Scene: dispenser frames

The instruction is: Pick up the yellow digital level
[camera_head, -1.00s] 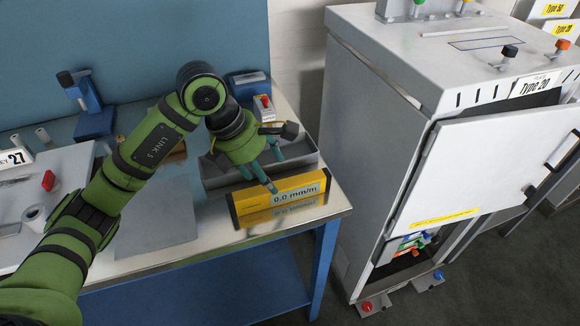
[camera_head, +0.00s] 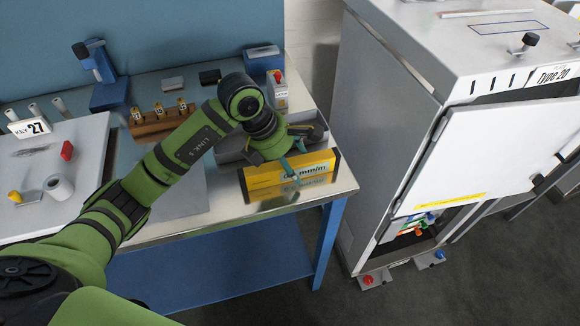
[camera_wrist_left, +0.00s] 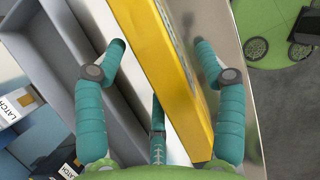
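The yellow digital level (camera_head: 262,177) stands on its long edge near the front right of the metal bench. Its display face is partly covered by my fingers. My left gripper (camera_head: 293,170) is over the level from above, with a finger in front of the display. In the left wrist view the level (camera_wrist_left: 172,75) runs between the spread fingers of the gripper (camera_wrist_left: 158,45), one on each side. A gap shows between the level and the left-hand finger; contact on the other side is hard to tell. My right gripper is not in view.
A grey tray (camera_wrist_left: 75,75) lies right behind the level. A red-topped box (camera_head: 277,92) and a wooden rack (camera_head: 160,126) stand farther back. A tall grey cabinet (camera_head: 375,130) with an open door is to the right, past the bench edge.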

